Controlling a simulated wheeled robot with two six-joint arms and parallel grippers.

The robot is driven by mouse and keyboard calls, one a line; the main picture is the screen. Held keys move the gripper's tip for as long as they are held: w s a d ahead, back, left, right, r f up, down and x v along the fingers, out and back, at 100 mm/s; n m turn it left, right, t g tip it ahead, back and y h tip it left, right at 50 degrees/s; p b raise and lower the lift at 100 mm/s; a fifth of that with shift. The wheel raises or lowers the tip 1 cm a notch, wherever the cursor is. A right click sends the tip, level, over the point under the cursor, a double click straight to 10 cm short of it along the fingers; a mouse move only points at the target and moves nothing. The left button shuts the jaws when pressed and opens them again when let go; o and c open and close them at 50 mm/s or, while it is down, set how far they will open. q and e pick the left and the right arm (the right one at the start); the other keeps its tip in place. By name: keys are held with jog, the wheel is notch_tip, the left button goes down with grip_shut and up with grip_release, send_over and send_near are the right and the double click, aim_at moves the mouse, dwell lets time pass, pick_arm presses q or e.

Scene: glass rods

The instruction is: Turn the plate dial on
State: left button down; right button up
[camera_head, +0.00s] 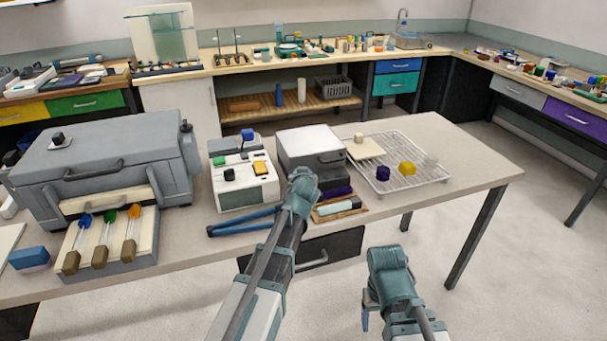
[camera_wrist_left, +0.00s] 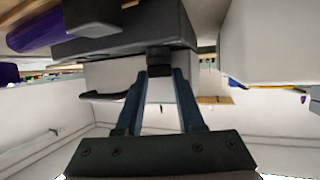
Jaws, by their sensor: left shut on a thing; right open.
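A dark grey device with a lighter top (camera_head: 310,146) stands on the table, between a white button box and a wire rack. A black dial (camera_wrist_left: 158,51) on its dark body (camera_wrist_left: 120,44) shows in the left wrist view. My left gripper (camera_wrist_left: 159,72) has one blue finger on each side of the dial and is shut on it. In the head view my left wrist hides the dial and the fingertips. I cannot tell the dial's turned position. My right gripper (camera_head: 388,280) is open and away from the device, in front of the table.
A white button box (camera_head: 247,185) stands just left of the device. Blue tongs (camera_head: 240,222) lie in front of it. A purple block (camera_head: 337,191) lies close on the right. A wire rack (camera_head: 432,165) holds small coloured pieces. The table's right end (camera_head: 475,170) is clear.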

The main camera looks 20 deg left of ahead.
pick_arm(q)
jog(key=shift+a+m+h, duration=0.2)
jog(key=shift+m+h, duration=0.5)
jog(key=shift+h, duration=0.3)
jog(key=shift+m+h, duration=0.4)
jog(key=shift+m, duration=0.1)
jog(key=c, duration=0.5)
grip_release()
jog(key=shift+d+n+y, duration=0.2)
jog(key=shift+n+y, duration=0.8)
jog(key=shift+y, duration=0.1)
